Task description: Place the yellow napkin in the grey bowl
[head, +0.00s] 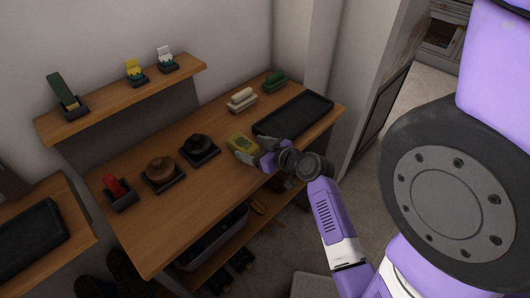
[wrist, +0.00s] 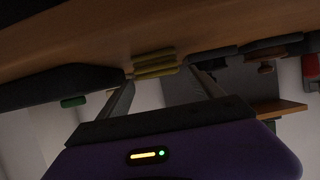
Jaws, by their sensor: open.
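A yellow folded, layered item (head: 242,144), which looks like the napkin, lies on the wooden bench top near its front edge. It also shows in the wrist view (wrist: 154,64), upside down, just beyond and between my fingers. My gripper (head: 262,156) is open and at the item's near right side, low over the bench edge. In the wrist view my gripper (wrist: 166,82) has its two fingers apart with nothing held between them. Whether a finger touches the item cannot be told. I see no grey bowl in either view.
A large black tray (head: 293,117) lies right of the item. Dark trays hold a black brush (head: 199,145), a brown brush (head: 161,168) and a red item (head: 115,187). Cream (head: 242,97) and green (head: 274,79) items stand behind. A raised shelf (head: 110,106) runs along the back.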

